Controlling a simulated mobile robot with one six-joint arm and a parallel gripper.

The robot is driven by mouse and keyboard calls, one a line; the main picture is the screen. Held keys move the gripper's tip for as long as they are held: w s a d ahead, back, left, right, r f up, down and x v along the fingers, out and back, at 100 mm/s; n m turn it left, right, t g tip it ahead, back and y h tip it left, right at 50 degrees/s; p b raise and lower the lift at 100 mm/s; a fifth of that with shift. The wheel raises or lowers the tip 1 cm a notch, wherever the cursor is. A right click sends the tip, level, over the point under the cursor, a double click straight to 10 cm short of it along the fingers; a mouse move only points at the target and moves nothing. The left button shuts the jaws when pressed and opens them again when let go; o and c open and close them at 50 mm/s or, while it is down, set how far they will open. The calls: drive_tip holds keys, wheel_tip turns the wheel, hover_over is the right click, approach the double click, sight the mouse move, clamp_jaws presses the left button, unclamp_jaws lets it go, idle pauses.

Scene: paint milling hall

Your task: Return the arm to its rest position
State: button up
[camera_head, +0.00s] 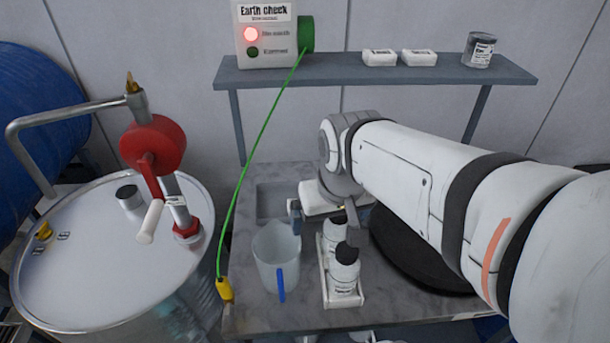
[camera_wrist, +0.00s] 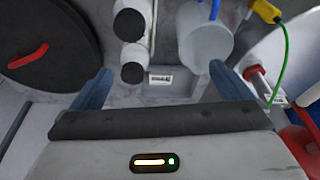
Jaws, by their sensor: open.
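My gripper (camera_head: 323,213) is open over the grey bench, with my white arm reaching in from the right. In the wrist view its two blue-grey fingers (camera_wrist: 162,88) stand wide apart with nothing between them but bench surface and a small label. Two white bottles with black caps (camera_head: 344,272) stand in a white rack just in front of the gripper; they also show in the wrist view (camera_wrist: 133,50). A translucent jug with a blue handle (camera_head: 272,245) stands left of the rack. The gripper appears clear of both.
A round black disc (camera_head: 400,245) lies on the bench under my arm. A steel drum (camera_head: 90,260) with a red pump (camera_head: 153,145) stands left. A green cable runs from the earth check box (camera_head: 265,50), red lamp lit, to a yellow clamp (camera_head: 224,290). A shelf (camera_head: 345,70) spans the back.

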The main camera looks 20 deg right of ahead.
drive_tip(key=shift+s+a+f, duration=0.1)
drive_tip(key=shift+s+f, duration=0.05)
drive_tip(key=shift+s, duration=0.45)
drive_tip(key=shift+s+a+f, duration=0.1)
drive_tip(key=shift+s, duration=0.45)
drive_tip(key=shift+c, duration=0.5)
